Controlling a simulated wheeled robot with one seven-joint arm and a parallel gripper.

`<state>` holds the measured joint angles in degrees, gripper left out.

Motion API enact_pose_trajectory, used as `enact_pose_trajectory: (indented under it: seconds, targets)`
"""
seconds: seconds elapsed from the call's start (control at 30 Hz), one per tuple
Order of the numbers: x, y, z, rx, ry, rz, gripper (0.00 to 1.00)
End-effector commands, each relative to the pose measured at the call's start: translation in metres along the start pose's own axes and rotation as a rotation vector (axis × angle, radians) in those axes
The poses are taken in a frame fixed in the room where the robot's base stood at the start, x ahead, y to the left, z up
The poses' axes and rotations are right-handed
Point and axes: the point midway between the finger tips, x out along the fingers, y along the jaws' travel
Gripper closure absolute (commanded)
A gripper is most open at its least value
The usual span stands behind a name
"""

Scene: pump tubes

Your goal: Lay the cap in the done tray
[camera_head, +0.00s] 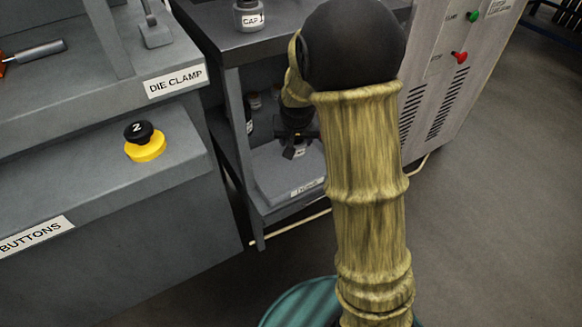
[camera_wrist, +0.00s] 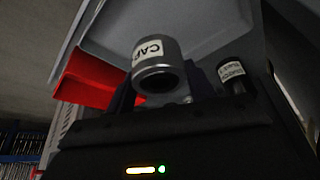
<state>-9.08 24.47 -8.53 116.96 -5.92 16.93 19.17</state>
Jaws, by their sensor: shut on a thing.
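My gripper (camera_head: 296,140) reaches into the lower part of the shelf unit, seen in the head view. In the wrist view my gripper (camera_wrist: 163,93) is shut on a grey metal cap (camera_wrist: 158,72), with a white label starting "CAP" and a dark round opening. A pale grey tray (camera_wrist: 185,32) lies beyond the cap in the wrist view. In the head view a grey tray (camera_head: 268,172) with a label too small to read sits on the lower shelf, below my gripper. The gap between cap and tray cannot be judged.
Small labelled cylinders (camera_head: 251,124) stand left of my gripper on the shelf; one labelled cylinder (camera_wrist: 232,73) shows in the wrist view. A red bin (camera_wrist: 88,78) is at left there. Another labelled cap (camera_head: 248,14) stands on top. A grey cabinet (camera_head: 450,70) stands at right.

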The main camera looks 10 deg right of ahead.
Motion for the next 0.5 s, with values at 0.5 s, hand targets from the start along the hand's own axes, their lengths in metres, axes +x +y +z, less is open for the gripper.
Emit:
enact_pose_trajectory:
  seconds: [0.5]
  targets:
    - [0.044, 0.0, 0.018, 0.0, 0.0, 0.0, 0.83]
